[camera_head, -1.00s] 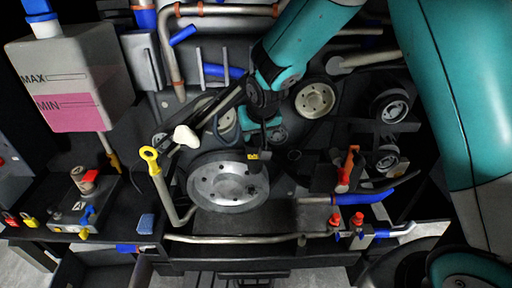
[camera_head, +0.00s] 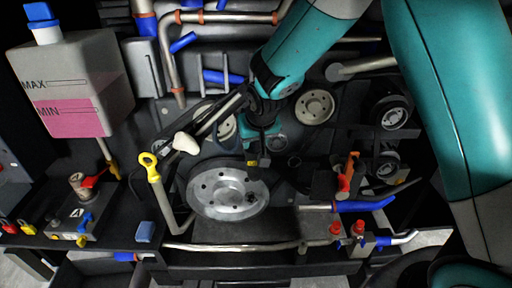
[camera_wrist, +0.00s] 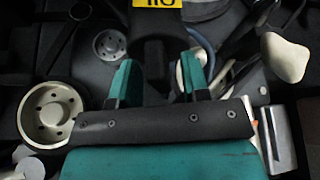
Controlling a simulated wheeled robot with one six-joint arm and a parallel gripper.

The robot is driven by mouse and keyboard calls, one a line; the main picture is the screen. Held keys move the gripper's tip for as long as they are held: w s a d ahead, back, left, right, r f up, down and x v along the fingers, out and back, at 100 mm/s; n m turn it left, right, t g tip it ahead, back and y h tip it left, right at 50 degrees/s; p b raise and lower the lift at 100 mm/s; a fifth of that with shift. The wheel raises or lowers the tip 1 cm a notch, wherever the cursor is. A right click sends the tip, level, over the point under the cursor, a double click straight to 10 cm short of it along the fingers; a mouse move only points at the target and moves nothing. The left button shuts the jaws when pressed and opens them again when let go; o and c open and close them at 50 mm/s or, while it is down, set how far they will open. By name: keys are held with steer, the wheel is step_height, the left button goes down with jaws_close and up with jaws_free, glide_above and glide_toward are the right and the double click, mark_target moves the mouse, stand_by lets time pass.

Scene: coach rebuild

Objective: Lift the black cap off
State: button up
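The black cap (camera_head: 264,163) carries a yellow label and sits just above the right part of the silver pulley, in the middle of the head view. In the wrist view the black cap (camera_wrist: 156,22) is at the top centre, its yellow label cut by the frame edge. My gripper (camera_head: 262,146) is directly above the cap, pointing down. In the wrist view the two teal fingers of my gripper (camera_wrist: 158,72) stand apart, with the dark cap between or just beyond their tips. I cannot tell whether the fingers touch it. The cap's underside is hidden.
The large silver pulley (camera_head: 228,190) lies close below the cap. A yellow-ringed dipstick (camera_head: 149,160) and a cream knob (camera_head: 186,143) stand to the left. A red-orange lever (camera_head: 349,172) is to the right. A white tank (camera_head: 75,80) with pink fluid stands at far left.

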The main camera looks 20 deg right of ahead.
steer(key=shift+s+f, duration=0.25)
steer(key=shift+f, duration=0.15)
jaws_close()
steer(key=shift+w+r+p, duration=0.15)
steer(key=shift+r+p, duration=0.4)
steer(key=shift+r, duration=0.35)
steer(key=shift+w+r+p, duration=0.1)
steer(key=shift+r+p, duration=0.4)
steer(key=shift+r, duration=0.35)
